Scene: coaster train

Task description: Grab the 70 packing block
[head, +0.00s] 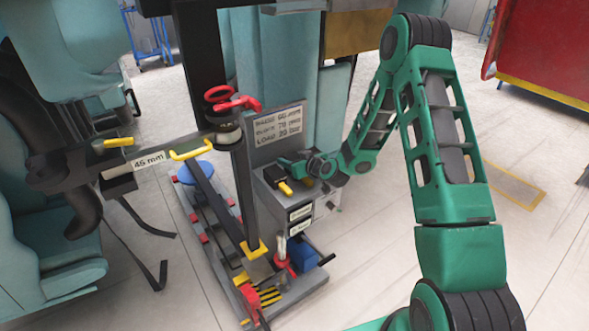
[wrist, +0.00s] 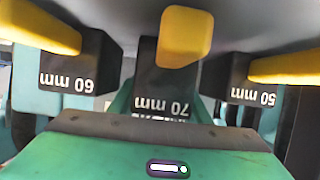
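The 70 mm packing block (wrist: 165,90) is black with a yellow handle (wrist: 185,36) and sits in the middle of the wrist view, its label upside down. A 60 mm block (wrist: 75,65) is on its left and a 50 mm block (wrist: 262,85) on its right, both with yellow handles. My green gripper (head: 293,166) is over the grey box in the head view. In the wrist view its green body covers the bottom, in front of the 70 block's lower part. The fingertips are hidden, so I cannot tell whether they touch the block.
The grey box (head: 322,208) has a black block with a yellow handle (head: 285,188) on top. A lettered sign (head: 279,128) stands behind it. A dark post (head: 243,195) rises close on the left. Open floor (head: 375,255) lies to the right.

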